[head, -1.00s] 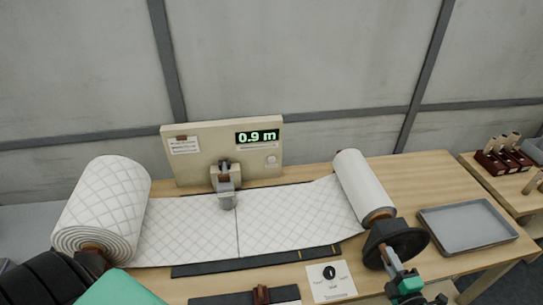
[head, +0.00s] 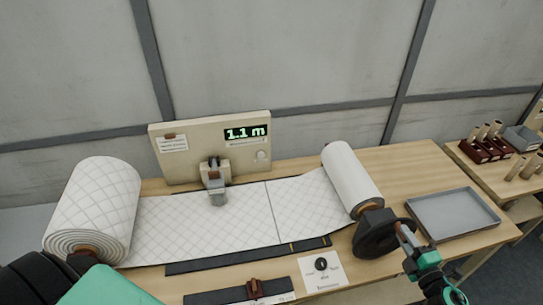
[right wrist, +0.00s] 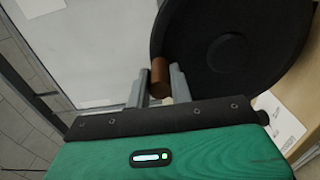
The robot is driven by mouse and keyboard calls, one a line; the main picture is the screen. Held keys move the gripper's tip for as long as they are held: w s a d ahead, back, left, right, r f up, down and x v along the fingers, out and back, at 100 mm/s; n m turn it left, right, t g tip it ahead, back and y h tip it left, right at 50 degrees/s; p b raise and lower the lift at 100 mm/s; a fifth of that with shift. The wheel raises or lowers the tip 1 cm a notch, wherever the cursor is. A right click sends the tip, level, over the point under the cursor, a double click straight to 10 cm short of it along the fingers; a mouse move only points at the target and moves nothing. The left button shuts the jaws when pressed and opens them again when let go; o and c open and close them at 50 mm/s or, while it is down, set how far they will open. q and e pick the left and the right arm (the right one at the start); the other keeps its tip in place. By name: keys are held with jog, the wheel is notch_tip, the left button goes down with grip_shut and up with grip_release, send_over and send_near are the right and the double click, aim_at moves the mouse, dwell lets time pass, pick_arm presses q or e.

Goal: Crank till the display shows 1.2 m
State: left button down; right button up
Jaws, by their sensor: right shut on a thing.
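The display (head: 246,132) on the beige panel (head: 200,172) reads 1.1 m in green. White quilted wadding (head: 200,228) runs from the large roll (head: 95,205) at the left to the smaller take-up roll (head: 350,178) at the right. A dark seam line crosses the wadding right of the panel's clamp-like counter (head: 216,185). The black crank wheel (head: 372,236) sits at the near end of the take-up roll. My right gripper (head: 402,230) is at the wheel's right side. In the right wrist view its fingers are shut on the brown crank handle (right wrist: 160,78). My left gripper is not visible.
A grey tray (head: 452,214) lies on the table right of the crank. A card with a dial picture (head: 322,268) and a dark strip with a brown clasp (head: 253,288) lie at the front. A side table (head: 500,170) holds brown blocks with pegs.

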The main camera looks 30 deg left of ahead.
jog(key=shift+w+d+f, duration=0.25)
jog(key=shift+w+d, duration=0.3)
jog(key=shift+d, duration=0.25)
jog(key=shift+w+d+f+b, duration=0.2)
jog(key=shift+w+d+b, duration=0.15)
jog(key=shift+b, duration=0.15)
jog(key=shift+w+d+f, duration=0.1)
jog(key=shift+w+d, duration=0.05)
jog(key=shift+d, duration=0.15)
jog(key=o, duration=1)
jog(key=shift+c, duration=0.2)
jog(key=v, duration=1)
